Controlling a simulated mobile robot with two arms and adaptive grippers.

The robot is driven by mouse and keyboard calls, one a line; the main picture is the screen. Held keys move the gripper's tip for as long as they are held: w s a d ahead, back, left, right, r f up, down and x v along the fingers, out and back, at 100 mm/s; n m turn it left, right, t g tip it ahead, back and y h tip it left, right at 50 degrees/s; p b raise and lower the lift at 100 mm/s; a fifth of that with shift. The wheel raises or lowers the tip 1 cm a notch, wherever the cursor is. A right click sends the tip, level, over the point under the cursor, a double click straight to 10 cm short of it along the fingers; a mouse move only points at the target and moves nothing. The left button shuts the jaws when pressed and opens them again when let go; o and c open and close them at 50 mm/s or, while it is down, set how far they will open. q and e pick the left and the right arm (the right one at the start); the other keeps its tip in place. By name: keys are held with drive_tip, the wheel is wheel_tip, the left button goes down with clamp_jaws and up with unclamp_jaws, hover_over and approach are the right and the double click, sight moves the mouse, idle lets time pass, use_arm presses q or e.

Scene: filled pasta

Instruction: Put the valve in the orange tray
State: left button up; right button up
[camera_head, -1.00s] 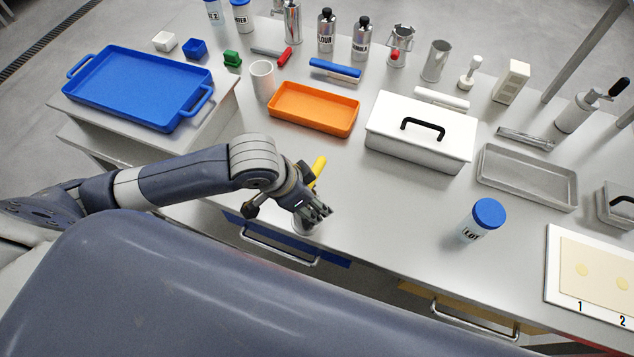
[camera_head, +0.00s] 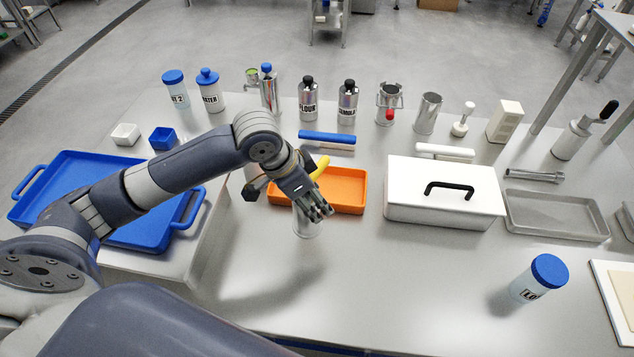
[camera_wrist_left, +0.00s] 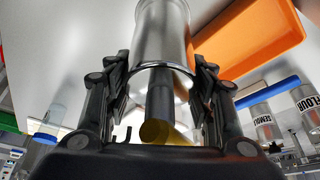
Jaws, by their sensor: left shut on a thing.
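The valve (camera_head: 306,228) is a metal cylinder with a yellow handle; the handle pokes out behind my left gripper (camera_head: 316,208). In the left wrist view my left gripper (camera_wrist_left: 160,95) is shut around the valve's dark stem, between the wide metal body (camera_wrist_left: 164,35) and the yellow end. The valve hangs above the table, its body downward, with a shadow to the lower left. The orange tray (camera_head: 345,204) lies just behind the gripper, partly hidden by it and the handle. It also shows in the left wrist view (camera_wrist_left: 245,45) and looks empty. My right gripper is not seen.
A white lidded box (camera_head: 440,210) stands right of the orange tray. A blue tray (camera_head: 70,175) lies left, partly behind my arm. A blue-capped jar (camera_head: 535,285) stands front right. Bottles and metal tools line the back. The table's front middle is clear.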

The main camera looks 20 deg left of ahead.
use_arm(q)
drive_tip(key=w+a+f+p, duration=0.3)
drive_tip(key=w+a+f, duration=0.1)
drive_tip(key=w+a, duration=0.6)
drive_tip(key=w, duration=0.3)
drive_tip(key=shift+f+p, duration=0.35)
drive_tip(key=shift+p, duration=0.05)
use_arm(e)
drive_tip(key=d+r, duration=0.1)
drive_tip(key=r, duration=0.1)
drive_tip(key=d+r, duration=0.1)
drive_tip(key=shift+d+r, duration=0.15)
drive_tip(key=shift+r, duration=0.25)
use_arm(q)
drive_tip(key=shift+s, duration=0.1)
drive_tip(key=shift+f, duration=0.15)
drive_tip(key=o, duration=1.4)
drive_tip(key=shift+o, duration=0.2)
